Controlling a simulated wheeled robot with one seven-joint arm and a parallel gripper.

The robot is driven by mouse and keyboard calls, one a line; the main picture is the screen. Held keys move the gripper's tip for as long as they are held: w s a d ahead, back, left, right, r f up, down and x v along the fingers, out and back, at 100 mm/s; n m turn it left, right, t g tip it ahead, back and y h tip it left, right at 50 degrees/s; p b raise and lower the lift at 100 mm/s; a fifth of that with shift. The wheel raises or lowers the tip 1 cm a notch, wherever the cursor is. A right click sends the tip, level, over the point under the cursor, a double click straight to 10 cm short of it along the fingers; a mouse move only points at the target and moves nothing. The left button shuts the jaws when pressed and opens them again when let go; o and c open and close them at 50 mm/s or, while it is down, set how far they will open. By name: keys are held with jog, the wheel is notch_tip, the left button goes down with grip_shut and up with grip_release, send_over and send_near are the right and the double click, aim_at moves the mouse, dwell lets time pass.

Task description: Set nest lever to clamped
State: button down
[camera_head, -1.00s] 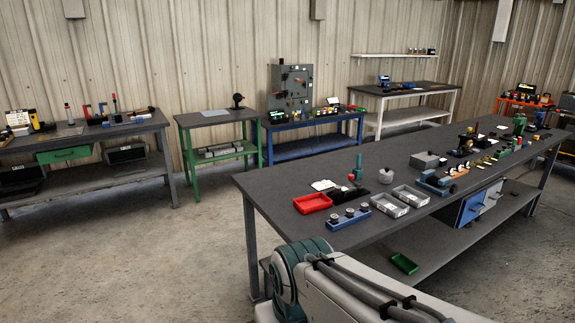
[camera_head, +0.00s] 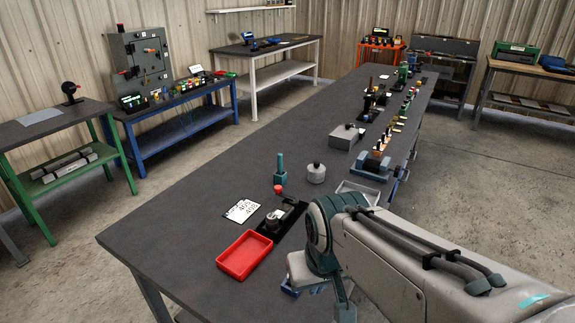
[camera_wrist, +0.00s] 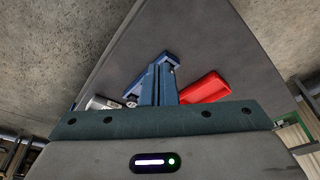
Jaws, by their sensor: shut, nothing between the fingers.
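A black-based fixture (camera_head: 268,236) stands on the long grey table, with a round grey part on it. A lever with a red knob (camera_head: 278,189) rises at its back; I take this to be the nest lever. I cannot tell its setting. In the wrist view I cannot make out the fixture clearly. My gripper (camera_wrist: 159,78) is shut and empty, its blue fingers together, above the table's near edge. In the head view my arm hides most of the gripper, which is to the right of and nearer than the fixture.
A red tray (camera_head: 245,256) lies just left of the fixture and shows in the wrist view (camera_wrist: 205,88). White cards (camera_head: 242,210), a teal upright piece (camera_head: 281,172) and a grey round canister (camera_head: 316,173) stand near. A grey tray (camera_head: 357,190) is partly behind my arm. The table's left side is clear.

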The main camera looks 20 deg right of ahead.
aim_at(275, 190)
jog(key=w+r+m+h, duration=0.1)
jog(key=w+r+m, duration=0.2)
jog(key=w, duration=1.7)
jog(key=w+a+f+m, duration=0.1)
jog(key=w+f, duration=0.1)
jog(key=w, duration=0.6)
jog(key=w+a+f+m+t+h+p, duration=0.1)
jog(key=w+f+m, duration=0.1)
jog(key=w, duration=0.6)
jog(key=shift+w+f, duration=0.2)
jog(key=shift+a, duration=0.1)
jog(key=p+x, duration=0.1)
jog(key=x, duration=0.8)
jog(key=shift+w+f+p, duration=0.1)
jog(key=shift+f+p, duration=0.25)
jog(key=shift+w+d+p, duration=0.5)
jog(key=shift+w+d, duration=0.25)
jog(key=shift+w, duration=0.3)
jog(key=shift+w+d+f, duration=0.15)
jog(key=shift+w+d, duration=0.3)
jog(key=shift+w, duration=0.3)
